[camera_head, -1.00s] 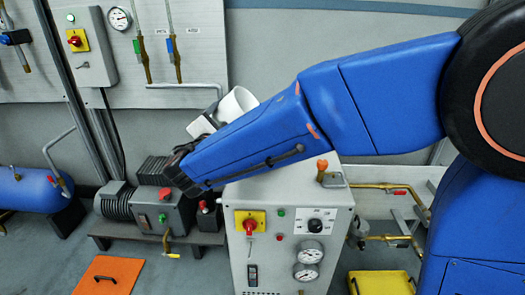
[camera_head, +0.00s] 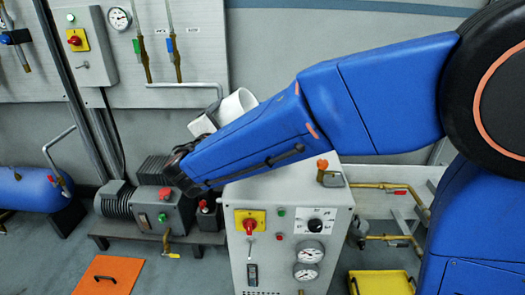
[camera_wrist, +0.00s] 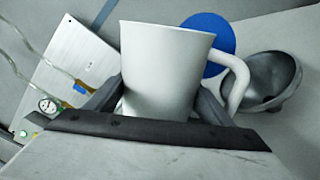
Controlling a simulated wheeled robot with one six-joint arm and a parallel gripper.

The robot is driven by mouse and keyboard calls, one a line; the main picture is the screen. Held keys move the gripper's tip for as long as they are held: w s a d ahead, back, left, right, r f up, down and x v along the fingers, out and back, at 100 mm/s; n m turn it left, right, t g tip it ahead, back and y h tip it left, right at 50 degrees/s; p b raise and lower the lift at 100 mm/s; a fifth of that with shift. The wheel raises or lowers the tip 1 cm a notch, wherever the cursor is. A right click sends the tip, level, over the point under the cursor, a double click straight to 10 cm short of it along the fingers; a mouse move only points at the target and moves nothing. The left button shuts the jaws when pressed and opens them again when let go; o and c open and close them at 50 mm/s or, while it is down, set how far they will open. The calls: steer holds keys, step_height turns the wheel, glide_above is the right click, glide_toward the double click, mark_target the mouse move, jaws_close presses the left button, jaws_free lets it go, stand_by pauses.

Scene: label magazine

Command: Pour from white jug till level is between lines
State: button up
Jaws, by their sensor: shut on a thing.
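The white jug (camera_wrist: 165,60) fills the middle of the wrist view, with its handle on the right and its rim at the top. My gripper (camera_wrist: 160,103) is shut on the jug, with a dark finger on each side of it. In the head view a white, round-mouthed piece that looks like the jug (camera_head: 238,103) shows above my blue arm, which hides the rest. A dark grey open bowl-like vessel (camera_wrist: 272,78) lies to the right of the jug handle, apart from it. I cannot make out any level lines or liquid.
A grey control cabinet (camera_head: 285,240) with gauges stands below my arm. A pump (camera_head: 160,210) is to its left. A yellow tray (camera_head: 380,283) and an orange mat (camera_head: 108,278) lie on the floor. A blue disc (camera_wrist: 212,35) shows behind the jug.

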steer(key=shift+d+m, duration=0.1)
steer(key=shift+m, duration=0.5)
steer(key=shift+s+d+r+m, duration=0.1)
steer(key=shift+d+r+m, duration=0.05)
steer(key=shift+r+m, duration=0.4)
steer(key=shift+d+r+m, duration=0.15)
steer(key=shift+r+m, duration=0.25)
steer(key=shift+m, duration=0.25)
stand_by(0.5)
stand_by(0.9)
steer(key=f+n, duration=0.2)
steer(key=shift+a+f+n, duration=0.1)
steer(key=shift+a+n, duration=0.2)
steer(key=shift+a, duration=0.1)
steer(key=shift+r+n, duration=0.25)
steer(key=shift+n, duration=0.35)
steer(key=shift+n, duration=0.3)
